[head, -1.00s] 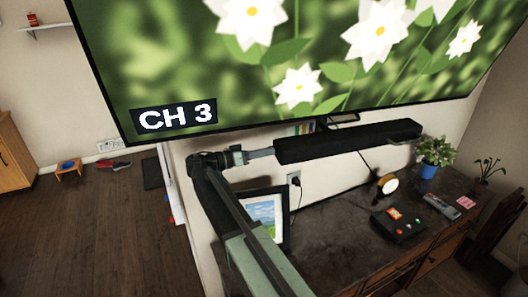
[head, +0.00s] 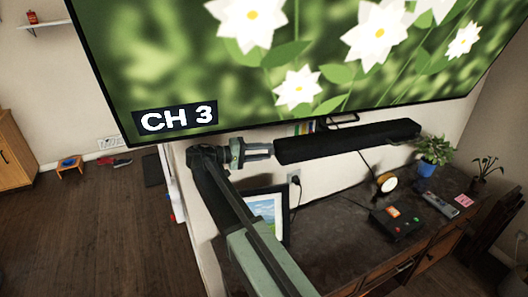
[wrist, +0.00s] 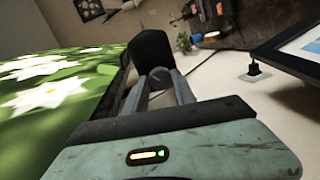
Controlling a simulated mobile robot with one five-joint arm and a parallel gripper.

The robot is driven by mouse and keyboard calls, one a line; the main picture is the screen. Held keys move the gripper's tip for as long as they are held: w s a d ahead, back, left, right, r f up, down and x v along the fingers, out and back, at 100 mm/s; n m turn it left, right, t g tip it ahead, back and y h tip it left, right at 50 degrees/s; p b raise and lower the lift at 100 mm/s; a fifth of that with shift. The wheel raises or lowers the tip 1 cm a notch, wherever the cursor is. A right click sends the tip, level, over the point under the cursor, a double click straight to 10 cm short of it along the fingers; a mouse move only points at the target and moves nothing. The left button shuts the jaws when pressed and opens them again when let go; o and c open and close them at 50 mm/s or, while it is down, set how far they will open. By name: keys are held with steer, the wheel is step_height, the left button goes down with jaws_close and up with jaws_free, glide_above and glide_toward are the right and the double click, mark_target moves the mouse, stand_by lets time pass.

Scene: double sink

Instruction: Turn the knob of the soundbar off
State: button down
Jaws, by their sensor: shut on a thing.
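The soundbar (head: 350,143) is a long black bar below the television. In the wrist view its dark end (wrist: 152,46) faces my gripper. My gripper (head: 272,150) is at the left end of the soundbar, with its fingers pointing right. In the wrist view a small round grey knob (wrist: 160,76) sits between the two fingertips, and my gripper is shut on it. The knob's marking and setting cannot be made out. In the head view the knob is too small and covered to tell.
A large television (head: 300,70) showing "CH 3" hangs just above my gripper. Below are a framed picture (head: 265,215), a dark cabinet top (head: 335,225), a black box with buttons (head: 397,223), a lamp (head: 387,183) and a potted plant (head: 430,160). Open floor lies left.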

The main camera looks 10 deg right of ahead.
steer(key=n+g, duration=0.1)
steer(key=n, duration=0.3)
steer(key=shift+w+n, duration=0.1)
steer(key=shift+n, duration=0.3)
steer(key=shift+f+n+g+b, duration=0.1)
steer(key=shift+n+g+b, duration=0.25)
steer(key=shift+n, duration=1.65)
steer(key=c, duration=1)
jaws_free()
steer(key=shift+w, duration=0.1)
